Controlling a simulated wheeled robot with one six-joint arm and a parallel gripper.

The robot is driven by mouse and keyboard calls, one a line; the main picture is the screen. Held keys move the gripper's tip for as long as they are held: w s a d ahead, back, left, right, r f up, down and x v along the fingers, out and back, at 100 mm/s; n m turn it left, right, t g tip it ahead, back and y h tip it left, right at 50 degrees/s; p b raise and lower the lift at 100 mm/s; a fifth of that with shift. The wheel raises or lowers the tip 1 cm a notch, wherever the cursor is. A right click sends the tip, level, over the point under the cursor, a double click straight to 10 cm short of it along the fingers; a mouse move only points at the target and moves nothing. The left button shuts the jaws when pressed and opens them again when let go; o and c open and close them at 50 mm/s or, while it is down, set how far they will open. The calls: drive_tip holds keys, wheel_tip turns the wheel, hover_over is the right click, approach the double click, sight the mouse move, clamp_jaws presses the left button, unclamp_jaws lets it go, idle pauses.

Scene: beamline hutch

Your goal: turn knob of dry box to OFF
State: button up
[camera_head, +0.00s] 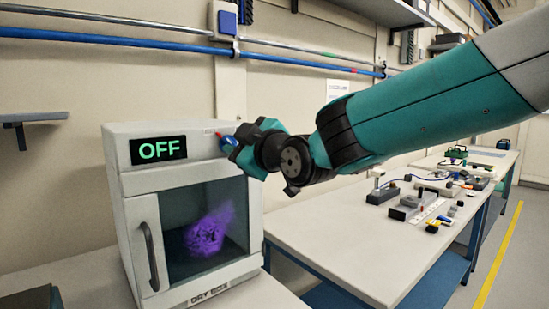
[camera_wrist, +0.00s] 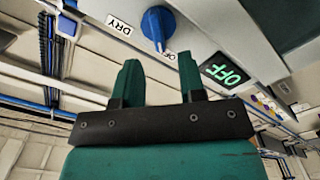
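The dry box (camera_head: 119,212) is a white cabinet at the left, with a dark window, a purple glowing shape inside and a handled door. Its display (camera_head: 158,150) reads OFF in green; the display also shows in the wrist view (camera_wrist: 226,70). The blue knob (camera_wrist: 157,27) is on the panel, beside labels reading DRY and a partly hidden "OF". In the head view my gripper partly covers the knob (camera_head: 227,142). My gripper (camera_wrist: 159,60) is open, its two teal fingers apart. The knob appears just beyond the fingertips, between their lines; contact cannot be told.
A long white bench (camera_head: 335,250) with several small devices and tools runs to the right. A blue pipe (camera_head: 110,40) crosses the wall above the box. A dark object (camera_head: 32,300) sits at the lower left. Open floor with a yellow line lies at far right.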

drive_tip(key=b+v, duration=0.2)
drive_tip(key=v, duration=1)
drive_tip(key=shift+s+d, duration=0.25)
